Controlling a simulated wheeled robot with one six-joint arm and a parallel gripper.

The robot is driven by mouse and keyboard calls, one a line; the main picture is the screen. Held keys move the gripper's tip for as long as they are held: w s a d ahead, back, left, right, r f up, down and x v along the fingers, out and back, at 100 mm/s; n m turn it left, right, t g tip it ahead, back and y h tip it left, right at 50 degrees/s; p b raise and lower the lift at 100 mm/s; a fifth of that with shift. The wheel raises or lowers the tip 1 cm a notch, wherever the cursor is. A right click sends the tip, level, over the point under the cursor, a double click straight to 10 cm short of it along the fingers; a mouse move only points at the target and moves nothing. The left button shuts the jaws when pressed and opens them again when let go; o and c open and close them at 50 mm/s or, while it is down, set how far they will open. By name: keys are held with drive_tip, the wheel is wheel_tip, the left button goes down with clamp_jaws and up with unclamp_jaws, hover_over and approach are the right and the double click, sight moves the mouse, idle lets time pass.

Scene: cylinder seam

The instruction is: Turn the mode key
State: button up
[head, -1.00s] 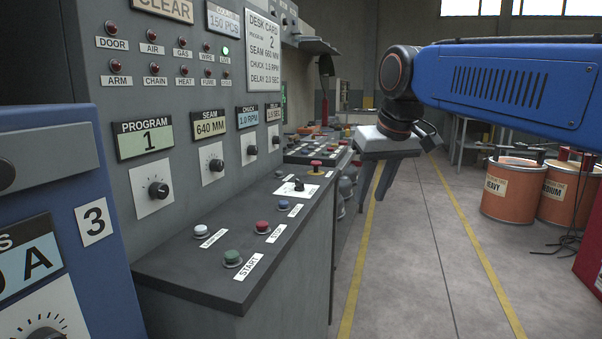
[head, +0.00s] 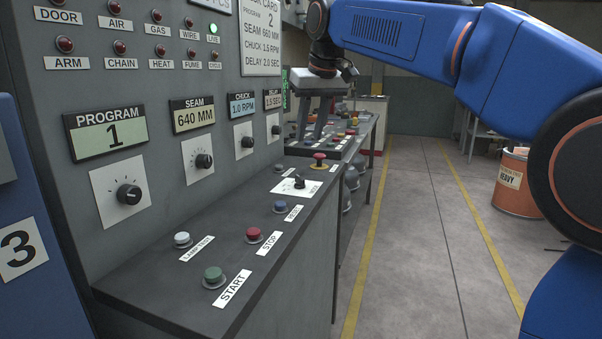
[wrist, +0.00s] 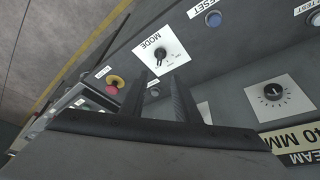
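The mode key (head: 299,183) is a small black key switch on a white plate on the sloping desk top, between the blue button and the red mushroom button. In the wrist view the key (wrist: 156,60) sits on its white plate labelled MODE, just beyond my fingertips. My gripper (head: 313,135) hangs with its fingers down, above and behind the key in the head view. In the wrist view my gripper (wrist: 161,80) has its two fingers apart with nothing between them. The fingers do not appear to touch the key.
Near the key are the red mushroom button (head: 319,160), blue button (head: 280,207), red STOP button (head: 253,234) and green START button (head: 213,276). The upright panel carries knobs, including the program knob (head: 129,194). The floor right of the desk is clear up to an orange drum (head: 513,188).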

sight(300, 177)
drive_tip(key=x, duration=1.4)
drive_tip(key=shift+w+f, duration=0.1)
clamp_jaws()
